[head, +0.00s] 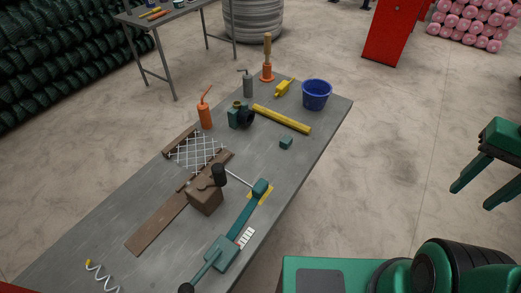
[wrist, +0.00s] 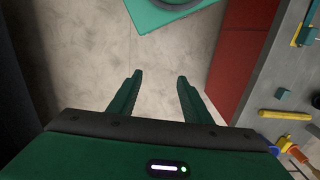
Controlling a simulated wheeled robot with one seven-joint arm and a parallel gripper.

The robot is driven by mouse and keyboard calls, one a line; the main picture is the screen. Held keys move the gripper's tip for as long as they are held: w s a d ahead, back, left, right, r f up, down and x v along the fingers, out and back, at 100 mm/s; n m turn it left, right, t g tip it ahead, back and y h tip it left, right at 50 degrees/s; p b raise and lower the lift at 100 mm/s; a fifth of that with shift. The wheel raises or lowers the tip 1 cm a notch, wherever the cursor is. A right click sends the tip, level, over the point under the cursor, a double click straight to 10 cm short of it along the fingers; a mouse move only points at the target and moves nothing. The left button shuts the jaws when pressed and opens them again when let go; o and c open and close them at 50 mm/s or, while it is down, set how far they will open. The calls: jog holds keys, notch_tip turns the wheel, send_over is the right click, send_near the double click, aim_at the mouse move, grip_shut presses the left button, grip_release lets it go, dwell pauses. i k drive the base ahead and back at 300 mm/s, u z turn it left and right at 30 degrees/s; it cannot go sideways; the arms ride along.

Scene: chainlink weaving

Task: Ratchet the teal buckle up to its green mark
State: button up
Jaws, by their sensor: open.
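A teal ratchet device lies along the near part of the grey table. Its teal body (head: 222,252) has a lever with a dark knob (head: 187,288). A teal strap-like bar (head: 240,217) runs from it to a teal block (head: 260,188) on a yellow plate. Which part is the buckle I cannot tell for sure. A white marked scale (head: 247,238) sits beside the bar; a green mark is too small to make out. My gripper (head: 471,198) is open and empty, off the table to the right; it also shows in the wrist view (wrist: 160,76) above bare floor.
Beside the device stand a brown block (head: 205,197) with a black-knobbed lever and a wire mesh (head: 196,150). Farther back are a yellow bar (head: 282,120), an orange bottle (head: 205,112) and a blue bucket (head: 316,94). The floor between table and gripper is clear.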

aim_at(187, 288)
jog(key=u, duration=1.8)
jog(key=k, duration=1)
jog(key=z, duration=0.35)
jog(key=i, duration=0.7)
